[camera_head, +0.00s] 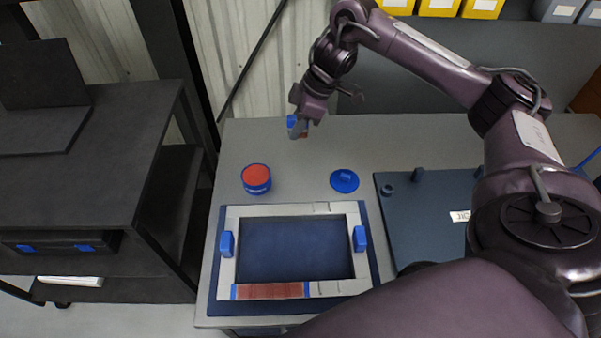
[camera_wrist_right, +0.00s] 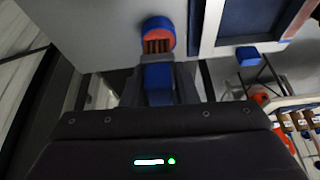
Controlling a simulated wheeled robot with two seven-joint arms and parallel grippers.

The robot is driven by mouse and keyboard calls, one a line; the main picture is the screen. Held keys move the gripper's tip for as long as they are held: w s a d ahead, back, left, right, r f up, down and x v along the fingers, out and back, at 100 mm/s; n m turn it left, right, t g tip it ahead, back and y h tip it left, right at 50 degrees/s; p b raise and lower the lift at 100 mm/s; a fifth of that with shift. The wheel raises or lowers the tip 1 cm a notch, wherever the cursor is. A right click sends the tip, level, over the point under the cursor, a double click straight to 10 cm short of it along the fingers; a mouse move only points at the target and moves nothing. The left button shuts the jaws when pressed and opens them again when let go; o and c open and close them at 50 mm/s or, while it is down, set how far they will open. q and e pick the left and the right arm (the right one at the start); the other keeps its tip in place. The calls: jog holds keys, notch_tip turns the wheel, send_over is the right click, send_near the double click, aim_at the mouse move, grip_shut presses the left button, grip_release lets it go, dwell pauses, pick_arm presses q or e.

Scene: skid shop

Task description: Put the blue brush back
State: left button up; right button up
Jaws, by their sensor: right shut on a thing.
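My right gripper (camera_head: 300,122) is above the far left part of the bench in the head view. It is shut on the blue brush (camera_head: 292,122). In the wrist view the brush's blue handle (camera_wrist_right: 158,82) sits between the fingers of the right gripper (camera_wrist_right: 158,72), and its brownish bristle end points away from the palm. Beyond the bristles is a round blue tin with a red top (camera_wrist_right: 158,27), also seen in the head view (camera_head: 256,179). The brush appears apart from the tin in the head view. My left gripper is not in view.
A blue lid-like disc (camera_head: 344,181) lies right of the tin. A pale frame (camera_head: 229,262) with blue clamps and a red strip lies on a blue mat at the front. A dark plate (camera_head: 430,205) lies to the right. A black shelf (camera_head: 100,180) stands left.

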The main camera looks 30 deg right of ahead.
jog(key=shift+d+f, duration=0.25)
jog(key=shift+d, duration=0.1)
jog(key=b, duration=0.5)
send_over(294, 184)
jog(key=s+d, duration=0.1)
notch_tip(294, 184, down, 15)
jog(key=shift+d+f, duration=0.1)
jog(key=shift+f+b, duration=0.3)
jog(key=shift+f, duration=0.5)
jog(key=shift+d+f, duration=0.1)
jog(key=shift+f, duration=1.35)
jog(key=shift+f+b, duration=0.15)
jog(key=shift+b, duration=0.15)
jog(key=o, duration=0.9)
jog(key=p+v, duration=0.1)
jog(key=v, duration=0.5)
jog(key=p+v, duration=0.1)
jog(key=v, duration=0.5)
jog(key=shift+w+r, duration=0.2)
jog(key=shift+r, duration=0.05)
